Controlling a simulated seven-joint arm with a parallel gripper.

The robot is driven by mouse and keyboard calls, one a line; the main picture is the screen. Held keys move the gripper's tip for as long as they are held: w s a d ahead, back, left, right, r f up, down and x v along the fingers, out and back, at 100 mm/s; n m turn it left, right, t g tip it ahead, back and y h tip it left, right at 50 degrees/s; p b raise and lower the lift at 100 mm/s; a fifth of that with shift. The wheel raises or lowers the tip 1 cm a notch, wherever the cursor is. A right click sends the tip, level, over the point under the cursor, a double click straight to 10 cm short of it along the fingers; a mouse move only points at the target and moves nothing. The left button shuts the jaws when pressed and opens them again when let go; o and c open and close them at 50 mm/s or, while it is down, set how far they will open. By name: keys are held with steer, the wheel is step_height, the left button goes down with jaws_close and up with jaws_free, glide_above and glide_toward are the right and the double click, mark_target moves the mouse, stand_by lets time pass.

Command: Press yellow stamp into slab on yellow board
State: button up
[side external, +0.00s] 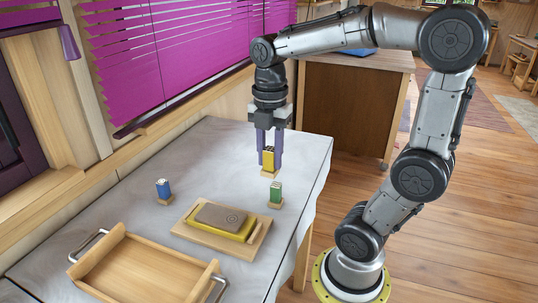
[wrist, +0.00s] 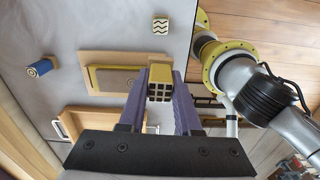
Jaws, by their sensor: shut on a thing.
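My gripper (side external: 269,160) points down and is shut on the yellow stamp (side external: 268,153). The stamp is upright, with a wooden base below it and a dark grid pattern on its top, which shows in the wrist view (wrist: 159,85). I cannot tell whether its base touches the table. The grey-brown slab (side external: 215,215) lies on the yellow board (side external: 240,236), left of and nearer the camera than my gripper. A round mark shows on the slab's right part. The yellow board rests on a larger wooden board (side external: 186,228).
A green stamp (side external: 275,190) stands just in front of my gripper, and a blue stamp (side external: 163,187) stands at the left. A wooden tray (side external: 148,262) with metal handles sits at the front left. The table between blue stamp and gripper is clear.

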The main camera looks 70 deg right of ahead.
jaws_close()
steer(key=shift+w+d+r+m, duration=0.1)
steer(key=shift+w+m, duration=0.05)
steer(key=shift+m, duration=0.15)
steer(key=w+a+f, duration=0.2)
steer(key=w+a, duration=0.6)
steer(key=w, duration=0.4)
steer(key=shift+s+a+f, duration=0.1)
steer(key=shift+s+f, duration=0.05)
steer(key=shift+f, duration=2.4)
steer(key=shift+f, duration=1.05)
step_height(320, 180, up, 7)
stand_by(0.3)
